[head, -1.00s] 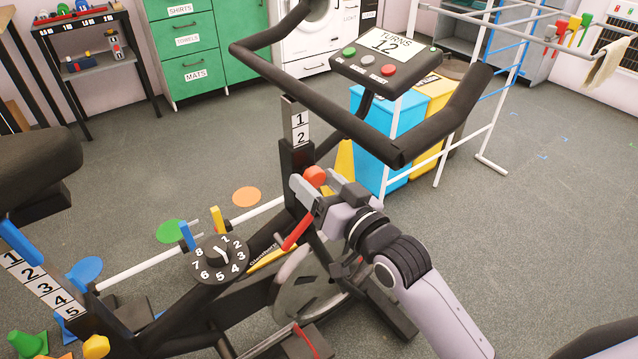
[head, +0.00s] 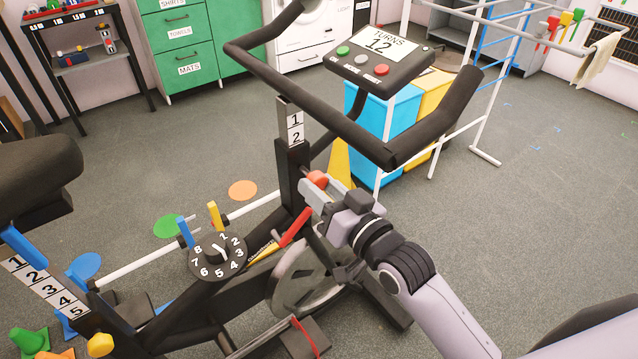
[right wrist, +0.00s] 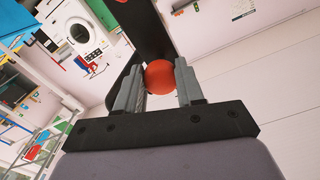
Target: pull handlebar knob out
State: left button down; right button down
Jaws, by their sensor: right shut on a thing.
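The red handlebar knob (head: 318,179) sits on the bike's front post (head: 292,165), below the white label marked 1 and 2. My right gripper (head: 312,190) is at the knob, with its fingers on either side of it. In the right wrist view the round knob (right wrist: 160,77) shows between the two fingertips (right wrist: 160,88), against the dark post (right wrist: 146,30). The right gripper is shut on the knob. How far the knob stands out of the post is hidden by the fingers. My left gripper is not in view.
The black handlebar (head: 330,108) and the display console (head: 378,60) reading TURNS 12 stand above my right gripper. A numbered dial (head: 218,257) and a red lever (head: 295,228) are close by on the frame. Blue and yellow bins (head: 380,125) stand behind.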

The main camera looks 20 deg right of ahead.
jog(key=c, duration=0.8)
grip_release()
jog(key=shift+s, duration=0.1)
jog(key=shift+o, duration=0.6)
jog(key=shift+s, duration=0.1)
jog(key=v, duration=0.7)
jog(key=shift+p, duration=0.4)
jog(key=s+d+f+n+g+h, duration=0.1)
jog(key=s+d+f+g+h, duration=0.15)
jog(key=s+f, duration=0.5)
jog(key=s+d+f+g+h, duration=0.2)
jog(key=s+f+g, duration=0.2)
jog(key=f, duration=0.7)
notch_tip(320, 180, up, 11)
jog(key=s+d+p, duration=0.1)
jog(key=p, duration=1.3)
jog(key=shift+s+d+n+p, duration=0.15)
jog(key=shift+s+n+p, duration=0.05)
jog(key=shift+n+p, duration=0.1)
